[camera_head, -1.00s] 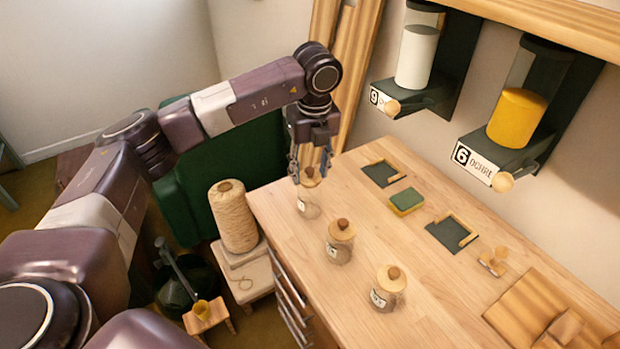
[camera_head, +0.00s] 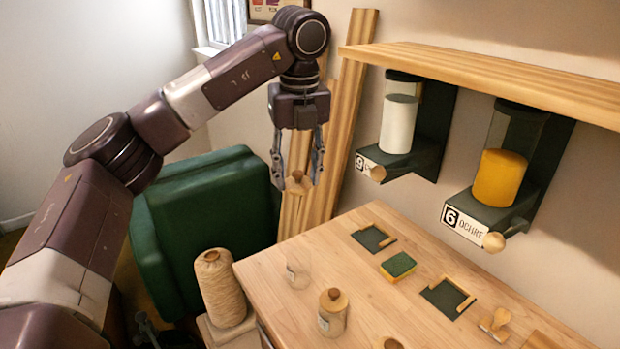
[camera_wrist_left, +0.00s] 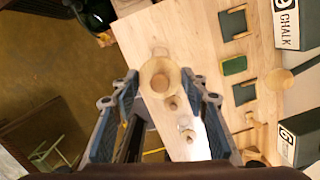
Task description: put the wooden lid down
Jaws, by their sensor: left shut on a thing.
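My left gripper (camera_head: 298,178) is shut on the round wooden lid (camera_head: 299,186) and holds it in the air, above and apart from the table. In the left wrist view the lid (camera_wrist_left: 158,80) sits between the fingers. A clear glass jar (camera_head: 297,274) stands open at the table's left end, below the gripper. Two more jars, one (camera_head: 332,314) with its wooden lid on and one (camera_head: 391,344) cut off by the bottom edge, stand nearer. My right gripper does not show.
The wooden table (camera_head: 270,265) has bare room around the open jar. A green and yellow sponge (camera_head: 398,266) lies between two dark trays (camera_head: 373,238) (camera_head: 447,298). Chalk (camera_head: 398,128) and ochre (camera_head: 500,178) dispensers hang behind. A twine cone (camera_head: 220,288) and green armchair (camera_head: 200,215) stand left.

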